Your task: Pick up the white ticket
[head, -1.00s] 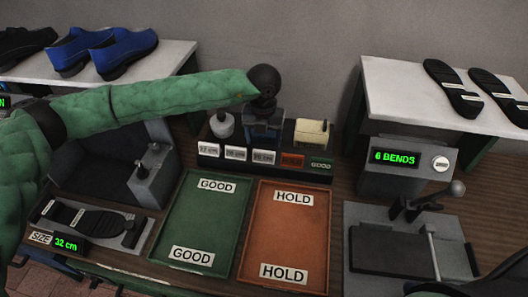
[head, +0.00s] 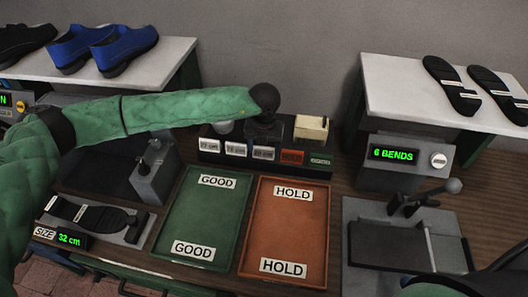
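White tickets labelled with sizes in cm stand in the front of a dark rack behind the trays: a left one (head: 209,145), a middle one (head: 236,149) and a right one (head: 263,153). Which one is meant I cannot tell. My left arm reaches in from the left, and my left gripper (head: 263,131) points down over the rack, just behind the right white ticket. Its fingertips are dark and hard to make out, so I cannot see whether it is open or holds anything. My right gripper is not in view.
An orange ticket (head: 292,157) and a green ticket (head: 320,160) continue the row. A cream block (head: 311,127) stands behind them. The green GOOD tray (head: 203,215) and orange HOLD tray (head: 287,230) lie empty in front. A lever press (head: 405,240) stands at the right.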

